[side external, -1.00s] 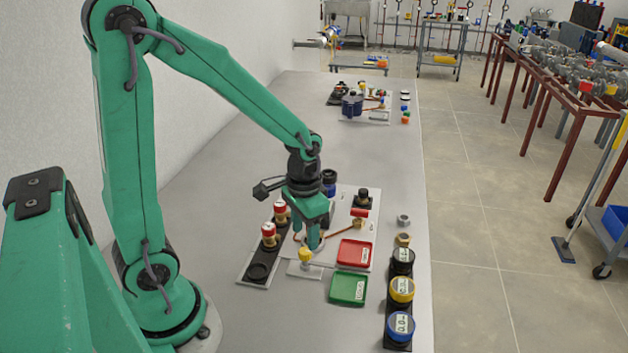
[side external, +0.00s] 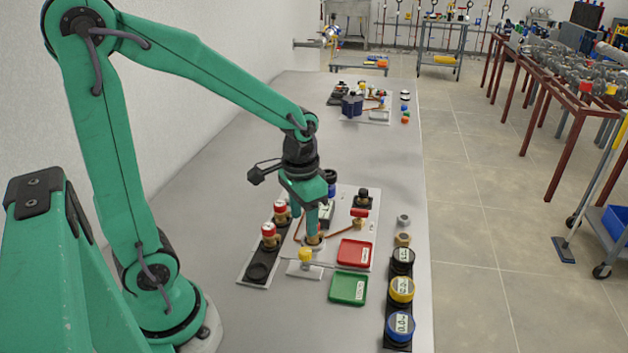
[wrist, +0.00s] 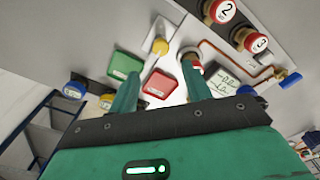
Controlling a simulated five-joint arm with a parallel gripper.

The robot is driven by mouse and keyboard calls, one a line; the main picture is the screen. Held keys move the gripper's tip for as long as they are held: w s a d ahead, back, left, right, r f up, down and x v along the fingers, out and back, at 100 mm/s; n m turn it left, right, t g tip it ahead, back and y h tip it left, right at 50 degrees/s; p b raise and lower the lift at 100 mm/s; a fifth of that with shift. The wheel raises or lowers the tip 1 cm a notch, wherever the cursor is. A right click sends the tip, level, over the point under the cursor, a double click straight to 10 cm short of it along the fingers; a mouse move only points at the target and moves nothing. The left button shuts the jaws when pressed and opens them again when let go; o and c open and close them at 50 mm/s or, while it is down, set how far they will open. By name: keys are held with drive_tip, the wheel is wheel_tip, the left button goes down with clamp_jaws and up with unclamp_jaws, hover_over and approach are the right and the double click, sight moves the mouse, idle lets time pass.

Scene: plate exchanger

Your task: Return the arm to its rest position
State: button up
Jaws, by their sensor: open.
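My gripper (side external: 305,222) hangs pointing down over the white board (side external: 370,213) in the side view. It is open with nothing between its fingers. A brass fitting (side external: 314,242) shows just below the fingertip; I cannot tell from the side whether they touch. In the wrist view, the two green fingers (wrist: 160,72) stand apart, with the red tray (wrist: 160,84) seen between and beyond them. The arm is bent, with its elbow high at the left.
Two red-topped brass valves (side external: 270,236) stand left of my gripper. A yellow-topped piece (side external: 305,256), a red tray (side external: 355,252) and a green tray (side external: 348,288) lie in front. Gauges (side external: 401,290) line the right edge. The bench beyond the board has clear room.

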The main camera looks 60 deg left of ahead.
drive_tip(key=s+d+r+t, duration=0.2)
drive_tip(key=s+r+t, duration=0.3)
drive_tip(key=r, duration=0.6)
drive_tip(key=shift+s+d+r, duration=0.25)
drive_tip(key=shift+s, duration=1.05)
